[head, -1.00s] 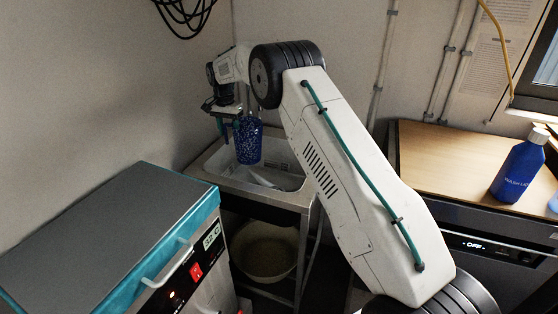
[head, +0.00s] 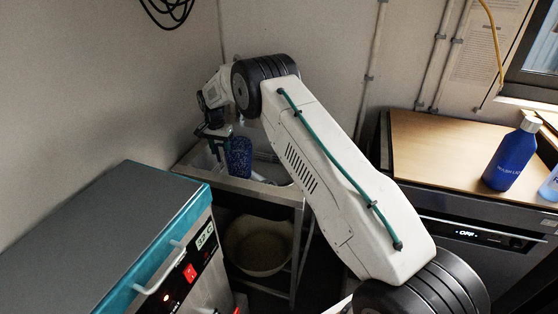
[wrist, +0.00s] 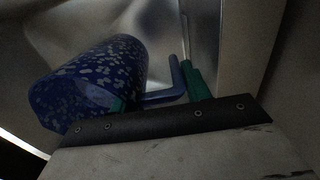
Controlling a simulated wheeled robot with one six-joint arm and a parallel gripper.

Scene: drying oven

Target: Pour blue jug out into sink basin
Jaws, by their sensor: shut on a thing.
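The blue jug (head: 238,157) is dark blue with pale speckles. It is at the sink basin (head: 278,180), low and close behind the front rim in the head view. My gripper (head: 217,143) is shut on the jug's handle, at the jug's left side. In the wrist view the jug (wrist: 95,80) fills the left part, and its blue handle (wrist: 165,95) runs to my green fingers. The jug looks close to upright in the head view. I cannot see into its mouth or tell whether it touches the basin.
A grey-topped oven with teal edges (head: 110,220) stands at front left. A pale tub (head: 258,245) sits on the shelf under the sink. At right, a blue wash bottle (head: 512,158) stands on a wooden counter (head: 435,150) above a dark appliance.

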